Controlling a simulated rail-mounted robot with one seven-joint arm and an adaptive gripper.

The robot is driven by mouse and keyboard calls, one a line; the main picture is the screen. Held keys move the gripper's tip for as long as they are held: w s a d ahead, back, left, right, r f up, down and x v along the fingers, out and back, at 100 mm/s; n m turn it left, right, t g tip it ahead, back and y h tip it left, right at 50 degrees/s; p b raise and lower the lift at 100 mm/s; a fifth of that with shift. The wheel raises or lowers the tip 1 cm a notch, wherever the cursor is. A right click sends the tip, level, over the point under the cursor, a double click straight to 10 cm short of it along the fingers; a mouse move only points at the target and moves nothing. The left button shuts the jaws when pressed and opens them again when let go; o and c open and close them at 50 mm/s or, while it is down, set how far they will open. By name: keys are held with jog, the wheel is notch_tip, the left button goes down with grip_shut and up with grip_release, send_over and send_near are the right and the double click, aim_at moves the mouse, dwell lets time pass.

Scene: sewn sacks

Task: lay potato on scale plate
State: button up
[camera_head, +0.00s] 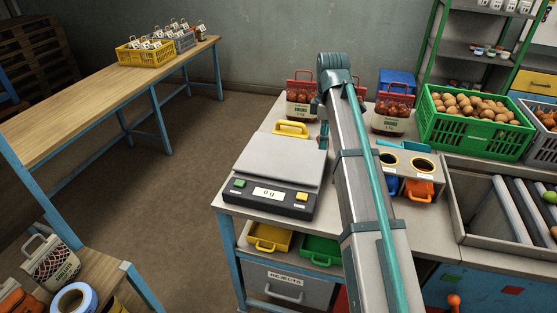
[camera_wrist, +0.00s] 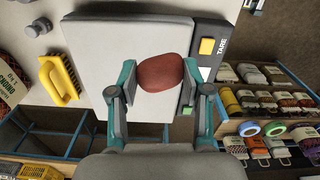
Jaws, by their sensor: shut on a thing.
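A reddish-brown potato (camera_wrist: 161,73) is between the fingertips of my gripper (camera_wrist: 160,88) in the wrist view. My gripper is shut on it. There the potato appears in front of the grey scale plate (camera_wrist: 100,45), near the edge with the TARE button. In the head view the scale plate (camera_head: 283,158) looks flat and empty, and the display (camera_head: 268,192) reads 0 g. My arm hides the potato and most of my gripper in the head view. The height of the potato above the plate is hard to tell.
A yellow-handled brush (camera_head: 291,129) lies behind the scale. A green crate of potatoes (camera_head: 470,110) and a box with two holes (camera_head: 407,165) are right of my arm. A wooden table (camera_head: 100,85) is at left.

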jog(key=r+n, duration=0.1)
jog(key=w+a+n, duration=0.1)
jog(key=shift+a+r+n, duration=0.15)
jog(key=shift+r+n, duration=0.2)
jog(key=shift+n, duration=0.05)
jog(key=shift+w+a, duration=0.1)
jog(key=shift+a, duration=0.05)
jog(key=w+a+f+p, duration=0.3)
jog(key=w+a, duration=0.2)
jog(key=a, duration=0.2)
jog(key=p, duration=0.1)
send_over(283, 154)
jog(key=d, duration=0.1)
jog(key=f, duration=0.5)
jog(key=shift+s, duration=0.35)
jog(key=shift+w+a+f+p, duration=0.25)
jog(key=shift+a+f+p, duration=0.1)
jog(key=shift+f, duration=0.2)
jog(key=shift+a+f+p, duration=0.1)
jog(key=shift+f+p, duration=0.35)
jog(key=shift+f, duration=1.35)
jog(key=shift+w, duration=0.1)
